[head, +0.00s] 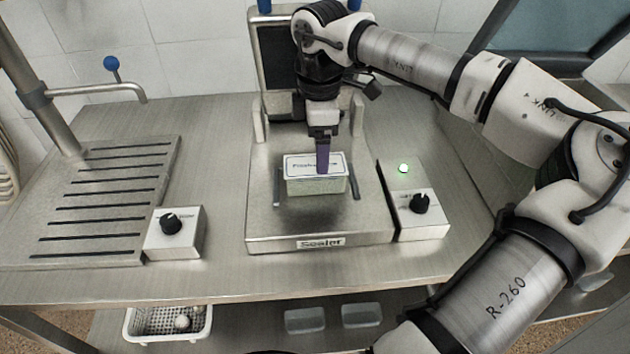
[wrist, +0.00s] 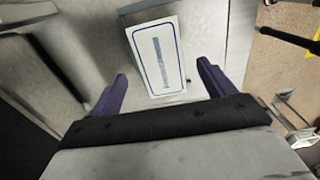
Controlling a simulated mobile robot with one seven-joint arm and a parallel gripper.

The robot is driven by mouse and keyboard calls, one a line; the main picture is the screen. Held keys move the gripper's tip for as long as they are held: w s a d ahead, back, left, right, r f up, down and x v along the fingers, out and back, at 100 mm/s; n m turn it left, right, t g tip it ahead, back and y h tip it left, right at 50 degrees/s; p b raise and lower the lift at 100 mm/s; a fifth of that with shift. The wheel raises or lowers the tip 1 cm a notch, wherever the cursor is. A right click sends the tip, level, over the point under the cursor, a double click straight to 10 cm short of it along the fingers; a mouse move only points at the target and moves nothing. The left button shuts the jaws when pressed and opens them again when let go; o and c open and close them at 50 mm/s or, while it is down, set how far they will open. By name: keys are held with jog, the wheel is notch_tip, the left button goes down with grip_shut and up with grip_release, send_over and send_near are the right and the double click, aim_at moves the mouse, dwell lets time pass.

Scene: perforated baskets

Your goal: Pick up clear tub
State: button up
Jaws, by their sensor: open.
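A tub (head: 316,186) with clear-looking sides and a white, dark-bordered label on top sits on the sealer's plate (head: 275,220). The label's print is too small to read fully. My gripper (head: 323,168) points down at the tub, and its purple finger overlaps the label in the head view. In the wrist view, the tub (wrist: 157,58) lies between and beyond the two spread purple fingers of my gripper (wrist: 162,72). Gaps show on both sides. The fingers' exact height against the tub is hard to tell.
Two more clear tubs (head: 305,320) (head: 361,314) and a white perforated basket (head: 140,322) are on the lower shelf. Knob boxes (head: 175,240) (head: 425,228) flank the sealer. A slotted drainer (head: 100,205) and tap (head: 120,88) stand at left.

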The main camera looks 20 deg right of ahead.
aim_at(315, 165)
jog(key=f, duration=0.2)
jog(key=f+b, duration=0.1)
jog(key=f, duration=0.2)
jog(key=f+b, duration=0.1)
jog(key=f, duration=0.1)
jog(key=shift+w+a+f, duration=0.15)
jog(key=shift+a, duration=0.25)
jog(key=c, duration=1.3)
jog(key=shift+r, duration=0.2)
jog(key=shift+c, duration=0.2)
